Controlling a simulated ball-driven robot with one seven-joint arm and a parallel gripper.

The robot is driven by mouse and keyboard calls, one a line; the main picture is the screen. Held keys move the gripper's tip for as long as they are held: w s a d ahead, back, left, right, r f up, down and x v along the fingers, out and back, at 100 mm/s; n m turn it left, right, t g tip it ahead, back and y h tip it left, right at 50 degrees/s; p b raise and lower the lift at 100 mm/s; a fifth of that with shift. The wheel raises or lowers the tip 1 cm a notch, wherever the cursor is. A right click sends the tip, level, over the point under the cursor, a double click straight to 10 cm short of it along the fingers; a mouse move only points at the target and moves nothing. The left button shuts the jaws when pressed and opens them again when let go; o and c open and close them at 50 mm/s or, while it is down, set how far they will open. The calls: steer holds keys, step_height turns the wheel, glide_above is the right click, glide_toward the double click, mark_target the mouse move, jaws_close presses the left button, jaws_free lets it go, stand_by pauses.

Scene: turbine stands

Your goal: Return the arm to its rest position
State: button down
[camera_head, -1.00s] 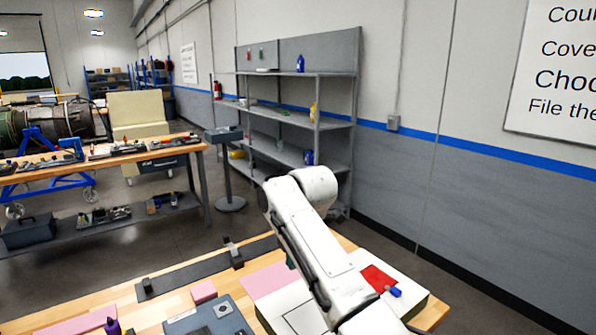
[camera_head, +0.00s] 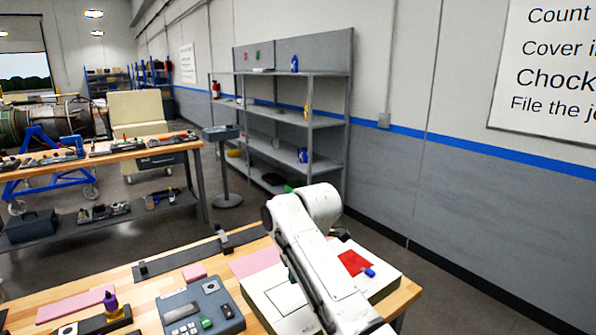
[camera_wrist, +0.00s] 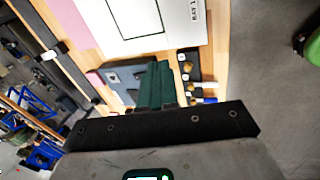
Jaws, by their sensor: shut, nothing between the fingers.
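My white arm (camera_head: 312,255) reaches over the right part of the wooden workbench (camera_head: 215,268) in the head view, bent at its raised upper joint. My gripper (camera_wrist: 155,82) shows in the wrist view with its two dark green fingers together and nothing between them. In the wrist view the fingers point over the bench, and the gripper appears apart from the things there. In the head view the arm hides part of the white board (camera_head: 385,278), and the gripper is mostly hidden behind the arm.
The white board bears a red square (camera_head: 353,262) and a small blue item (camera_head: 369,272). A grey-blue device (camera_head: 208,290) and a purple-topped bottle (camera_head: 110,302) stand to its left. A grey shelf (camera_head: 318,122) stands by the wall. Bare floor (camera_head: 385,240) lies between bench and wall.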

steer(key=s+d+f+m+b, duration=0.1)
steer(key=s+d+f+m, duration=0.45)
steer(key=s+f, duration=0.5)
steer(key=s+d+f+m+b, duration=0.2)
steer(key=s+d+f+m, duration=0.5)
steer(key=f, duration=0.6)
steer(key=s+d+f+m, duration=0.1)
steer(key=s+d+m, duration=0.3)
steer(key=s, duration=0.6)
steer(key=s+d+f+m+g+h+b, duration=0.1)
steer(key=s+d+m, duration=0.3)
steer(key=s, duration=0.7)
steer(key=s+d+f+m+h+b, duration=0.1)
steer(key=s+d+m, duration=0.3)
steer(key=s+d, duration=0.3)
steer(key=s, duration=0.4)
steer(key=shift+f+g, duration=0.25)
steer(key=shift+g, duration=0.05)
steer(key=shift+d, duration=0.1)
